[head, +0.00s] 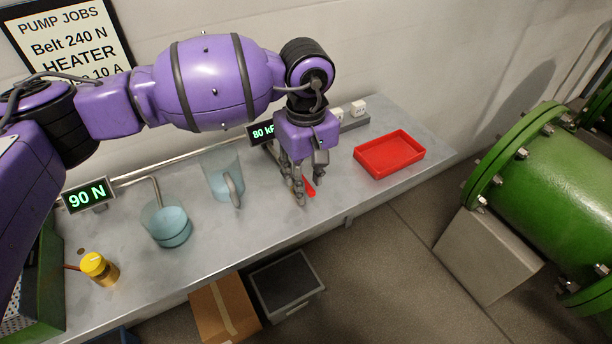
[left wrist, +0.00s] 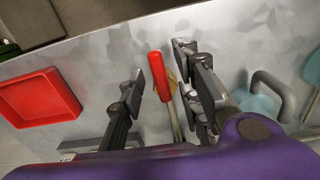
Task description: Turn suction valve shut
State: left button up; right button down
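The suction valve's red lever handle (head: 309,187) is on the grey bench, mostly behind my left gripper (head: 309,188) in the head view. In the left wrist view the red handle (left wrist: 158,76) shows clearly, with a brassy part and a metal pipe beside it. My left gripper (left wrist: 160,72) is open, with its fingers on either side of the handle. A gap shows between the handle and each finger in that view. I cannot tell the fingers' height against the handle. My right gripper is not in view.
A red tray (head: 389,154) lies right of the gripper. A clear jug (head: 218,174) and a beaker of bluish liquid (head: 167,224) stand left of it. A display (head: 87,195) reads 90 N. A yellow-capped item (head: 99,268) stands at the left. Green machinery (head: 560,190) is beyond the bench.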

pick_arm(q)
notch_tip(320, 180, up, 12)
dwell(0.5)
dwell(0.3)
